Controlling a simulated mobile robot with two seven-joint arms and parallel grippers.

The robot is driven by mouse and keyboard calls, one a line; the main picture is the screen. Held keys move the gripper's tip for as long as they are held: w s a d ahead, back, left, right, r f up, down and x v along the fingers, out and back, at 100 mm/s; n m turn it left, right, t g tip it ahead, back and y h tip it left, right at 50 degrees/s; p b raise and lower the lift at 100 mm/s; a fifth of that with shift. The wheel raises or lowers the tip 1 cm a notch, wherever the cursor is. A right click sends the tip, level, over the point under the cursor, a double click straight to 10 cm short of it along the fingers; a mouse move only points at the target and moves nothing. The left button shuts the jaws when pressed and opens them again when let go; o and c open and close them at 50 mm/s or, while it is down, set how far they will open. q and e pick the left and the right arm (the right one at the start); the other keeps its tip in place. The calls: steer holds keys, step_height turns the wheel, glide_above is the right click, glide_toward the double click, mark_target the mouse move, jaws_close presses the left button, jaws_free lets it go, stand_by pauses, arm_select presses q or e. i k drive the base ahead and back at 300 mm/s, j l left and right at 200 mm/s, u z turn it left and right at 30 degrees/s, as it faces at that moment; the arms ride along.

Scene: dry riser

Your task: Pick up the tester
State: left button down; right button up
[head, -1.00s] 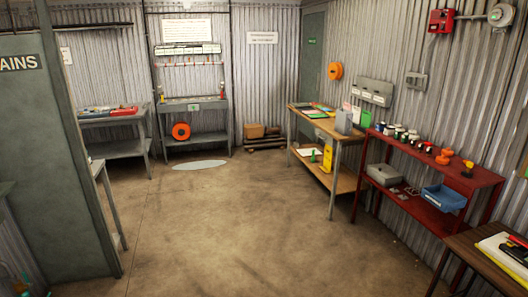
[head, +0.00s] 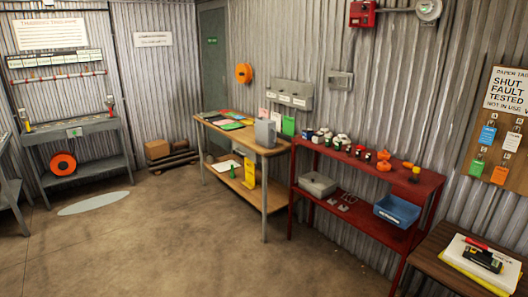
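A small black device with yellow parts (head: 484,260), which looks like a handheld tester, lies on a white pad (head: 459,252) on the brown wooden table (head: 437,266) at the lower right in the head view. A red pen-like item (head: 473,243) lies just behind it on the pad. The device is small, and I cannot read any marking on it. A grey box-shaped item (head: 265,133) stands on the far workbench. Neither of my grippers is in view.
A red two-level shelf (head: 425,190) with jars and a blue bin (head: 397,211) stands left of the brown table. A wooden-topped workbench (head: 254,146) is beyond it. A tag board (head: 498,135) hangs on the right wall.

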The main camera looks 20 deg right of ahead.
mark_target(483, 258)
steer(key=i+l+z, duration=0.15)
steer(key=i+z, duration=0.7)
steer(key=i+j+z, duration=0.1)
steer(key=i+z, duration=0.15)
steer(key=z, duration=0.15)
